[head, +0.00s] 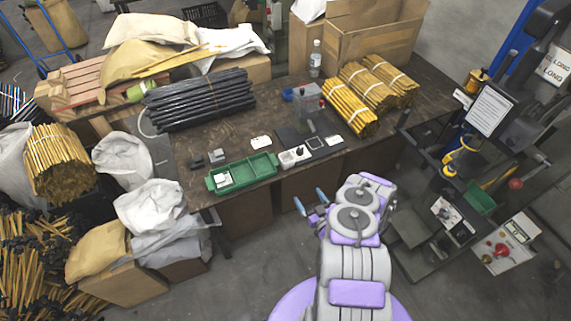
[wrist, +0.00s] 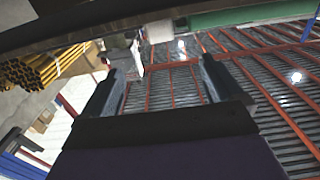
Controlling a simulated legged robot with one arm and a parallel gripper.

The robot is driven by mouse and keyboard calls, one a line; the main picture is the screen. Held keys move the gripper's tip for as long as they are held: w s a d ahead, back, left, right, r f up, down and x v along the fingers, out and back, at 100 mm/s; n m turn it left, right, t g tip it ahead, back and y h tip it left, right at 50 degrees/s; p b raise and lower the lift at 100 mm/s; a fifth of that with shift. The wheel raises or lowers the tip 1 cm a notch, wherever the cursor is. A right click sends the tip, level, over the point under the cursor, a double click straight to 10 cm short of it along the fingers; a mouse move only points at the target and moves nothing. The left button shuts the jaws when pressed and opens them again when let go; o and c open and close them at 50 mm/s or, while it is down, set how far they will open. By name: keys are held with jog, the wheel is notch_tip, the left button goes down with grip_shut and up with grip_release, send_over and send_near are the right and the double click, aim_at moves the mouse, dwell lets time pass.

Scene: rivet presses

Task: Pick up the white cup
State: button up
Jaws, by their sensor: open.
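No white cup can be made out for certain. In the head view a small white item (head: 289,157) with dark round parts stands at the table's front edge, just right of the green tray (head: 212,183). A pale upside-down shape (wrist: 158,30) beside the green tray (wrist: 255,13) in the wrist view may be the same item; I cannot tell whether it is a cup. My gripper (head: 310,200) is in front of the table edge, with two blue fingers apart. In the wrist view my gripper (wrist: 160,68) is open, with nothing between its fingers.
The dark table (head: 230,130) holds black rods (head: 200,100), yellow rod bundles (head: 350,105), a grey block (head: 308,98) and a clear bottle (head: 315,58). A press machine (head: 485,150) stands at right. Sacks (head: 150,205) sit at left.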

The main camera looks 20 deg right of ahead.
jog(key=b, duration=0.4)
send_near(290, 163)
jog(key=w+a+f, duration=0.1)
jog(key=w, duration=0.1)
jog(key=w+b, duration=0.1)
jog(key=w, duration=0.3)
jog(key=w+b, duration=0.1)
jog(key=w, duration=0.1)
jog(key=shift+w+d+r+b, duration=0.2)
jog(key=shift+w+r+b, duration=0.05)
jog(key=shift+r+b, duration=0.1)
jog(key=shift+d, duration=0.1)
jog(key=shift+c, duration=0.2)
jog(key=c, duration=1.1)
